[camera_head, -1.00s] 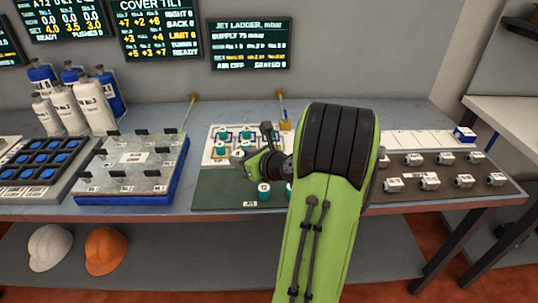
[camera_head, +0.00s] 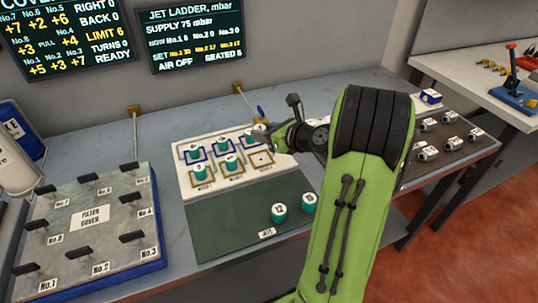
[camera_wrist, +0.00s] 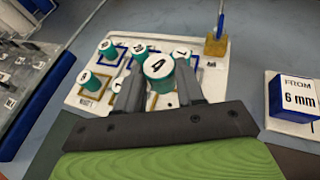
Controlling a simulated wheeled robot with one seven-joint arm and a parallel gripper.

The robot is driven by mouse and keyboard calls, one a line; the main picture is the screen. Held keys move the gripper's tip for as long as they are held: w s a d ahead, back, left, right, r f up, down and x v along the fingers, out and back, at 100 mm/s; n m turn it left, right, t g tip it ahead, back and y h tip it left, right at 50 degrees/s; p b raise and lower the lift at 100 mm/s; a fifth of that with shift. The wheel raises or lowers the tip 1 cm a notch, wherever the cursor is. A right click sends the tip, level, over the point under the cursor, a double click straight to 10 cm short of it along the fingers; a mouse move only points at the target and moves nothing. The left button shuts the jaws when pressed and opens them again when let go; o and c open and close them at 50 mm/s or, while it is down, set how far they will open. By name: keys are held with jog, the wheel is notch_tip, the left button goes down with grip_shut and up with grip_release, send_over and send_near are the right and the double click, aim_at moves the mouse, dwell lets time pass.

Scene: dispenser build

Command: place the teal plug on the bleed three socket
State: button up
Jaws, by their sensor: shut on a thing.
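My gripper (camera_head: 263,132) is shut on a teal plug (camera_wrist: 158,70) with a white top marked 4, seen between the fingers in the wrist view. In the head view the gripper is by the back right of the white socket board (camera_head: 183,185), and I cannot make out the held plug there. The front right socket (camera_head: 262,159), a gold-outlined square, is bare, in the place of bleed three; its label is too small to read. The gripper appears to be above the board. Several teal plugs (camera_head: 229,162) stand on the other sockets.
Two teal plugs, 12 (camera_head: 279,211) and 15 (camera_head: 308,201), stand on the green mat (camera_head: 220,225). A filter cover (camera_head: 75,190) lies left. A brass fitting with a blue lever (camera_wrist: 216,44) stands behind the board. A 6 mm block (camera_wrist: 292,97) is at right.

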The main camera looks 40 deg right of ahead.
aim_at(266, 163)
notch_tip(266, 163, down, 8)
jog(key=b, duration=0.3)
jog(key=shift+r, duration=0.15)
jog(key=o, duration=1.1)
jog(key=shift+c, duration=0.2)
